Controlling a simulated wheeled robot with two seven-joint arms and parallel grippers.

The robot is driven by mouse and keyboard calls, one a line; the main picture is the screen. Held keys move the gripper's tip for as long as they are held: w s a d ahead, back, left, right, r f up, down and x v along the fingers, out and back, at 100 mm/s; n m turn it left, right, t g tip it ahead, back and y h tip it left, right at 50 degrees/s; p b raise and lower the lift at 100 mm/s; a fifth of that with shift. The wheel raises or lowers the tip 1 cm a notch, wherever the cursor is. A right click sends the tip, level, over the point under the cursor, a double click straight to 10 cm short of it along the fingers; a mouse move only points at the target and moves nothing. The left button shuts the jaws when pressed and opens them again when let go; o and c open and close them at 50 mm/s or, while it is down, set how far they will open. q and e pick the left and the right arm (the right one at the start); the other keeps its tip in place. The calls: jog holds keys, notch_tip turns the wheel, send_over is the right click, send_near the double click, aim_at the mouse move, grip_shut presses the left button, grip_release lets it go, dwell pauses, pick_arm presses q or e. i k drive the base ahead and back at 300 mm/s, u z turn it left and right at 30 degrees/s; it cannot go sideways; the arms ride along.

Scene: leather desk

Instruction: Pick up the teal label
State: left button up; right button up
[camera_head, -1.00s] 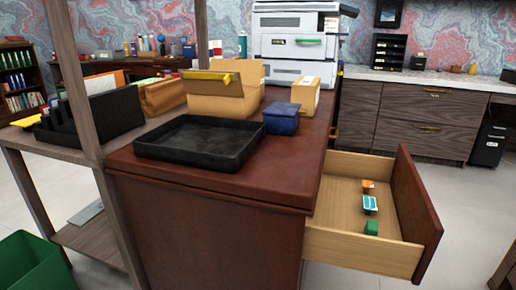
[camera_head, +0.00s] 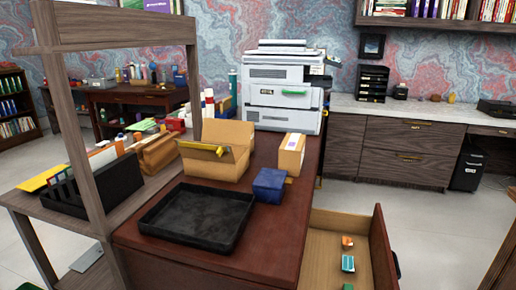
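The teal label (camera_head: 348,263) lies on the floor of the open wooden drawer (camera_head: 326,245) at the lower right. A small orange item (camera_head: 347,242) lies just behind it in the drawer. A green item (camera_head: 348,287) is in front of it, cut by the bottom edge of the picture. Neither of my grippers shows in the head view.
A black tray (camera_head: 198,216) stands empty on the desk (camera_head: 285,225) left of the drawer. Behind it are a blue box (camera_head: 270,185), an open cardboard box (camera_head: 215,160) and a tan carton (camera_head: 291,155). A wooden shelf post (camera_head: 78,140) rises at the left.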

aim_at(347, 264)
jog(key=u, duration=1.95)
jog(key=k, duration=1.45)
jog(key=z, duration=2.2)
jog(key=i, duration=0.5)
jog(key=u, duration=0.05)
